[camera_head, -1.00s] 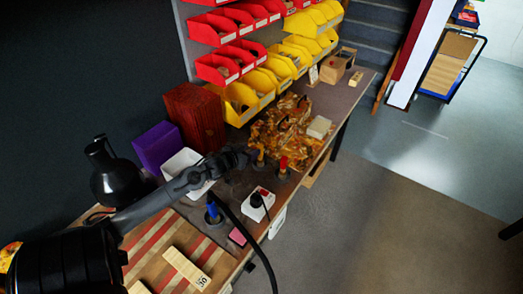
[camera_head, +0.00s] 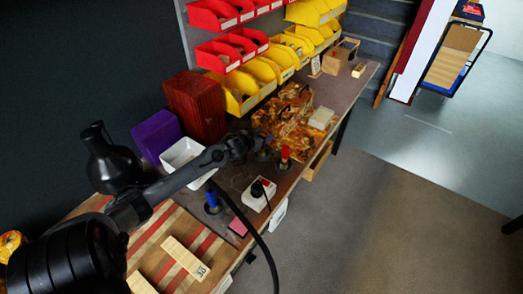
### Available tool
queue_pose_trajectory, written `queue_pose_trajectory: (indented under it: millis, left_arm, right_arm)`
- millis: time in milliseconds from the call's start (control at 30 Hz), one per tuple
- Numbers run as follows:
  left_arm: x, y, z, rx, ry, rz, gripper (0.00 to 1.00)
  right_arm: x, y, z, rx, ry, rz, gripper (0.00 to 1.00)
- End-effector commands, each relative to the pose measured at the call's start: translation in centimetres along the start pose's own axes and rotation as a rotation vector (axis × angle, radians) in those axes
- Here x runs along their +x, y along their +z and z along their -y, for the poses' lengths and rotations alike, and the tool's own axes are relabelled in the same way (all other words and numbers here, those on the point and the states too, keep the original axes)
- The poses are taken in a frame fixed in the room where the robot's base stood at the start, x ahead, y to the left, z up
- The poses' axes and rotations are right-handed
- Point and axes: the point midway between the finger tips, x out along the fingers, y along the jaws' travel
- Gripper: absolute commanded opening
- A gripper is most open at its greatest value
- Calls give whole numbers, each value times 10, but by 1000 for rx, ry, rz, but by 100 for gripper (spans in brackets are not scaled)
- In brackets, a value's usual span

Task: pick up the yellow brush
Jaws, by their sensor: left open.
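My left gripper (camera_head: 250,141) reaches over the bench from the left, its dark jaws open, at the row of upright brushes. The yellow brush is hidden behind or between these jaws; only a dark round base (camera_head: 264,154) shows below them. I cannot tell whether the jaws touch it. A red brush (camera_head: 285,154) stands just right of the gripper, and a blue brush (camera_head: 211,196) stands nearer, at lower left. My right gripper is not in view.
A white tray (camera_head: 176,156), a purple box (camera_head: 156,134) and a dark red box (camera_head: 196,106) lie behind the arm. A white socket block (camera_head: 254,200) with a black cable is in front. Brown patterned pieces (camera_head: 290,112) lie beyond. Yellow bins (camera_head: 243,95) line the back.

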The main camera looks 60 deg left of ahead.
Motion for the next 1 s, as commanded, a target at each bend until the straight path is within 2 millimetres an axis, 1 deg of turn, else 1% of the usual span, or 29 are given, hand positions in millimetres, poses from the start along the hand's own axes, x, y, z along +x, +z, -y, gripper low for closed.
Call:
queue_pose_trajectory:
  millis: [100,367,700,733,1000]
  left_arm:
    - [6,0,0,1,0,0,55]
    - [7,0,0,1,1,0,55]
    - [7,0,0,1,1,0,3]
    - [7,0,0,1,1,0,0]
    - [7,0,0,1,1,0,0]
  right_arm:
    - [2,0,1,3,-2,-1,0]
    - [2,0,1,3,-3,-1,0]
    - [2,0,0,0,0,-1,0]
    - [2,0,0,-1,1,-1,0]
    - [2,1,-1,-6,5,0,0]
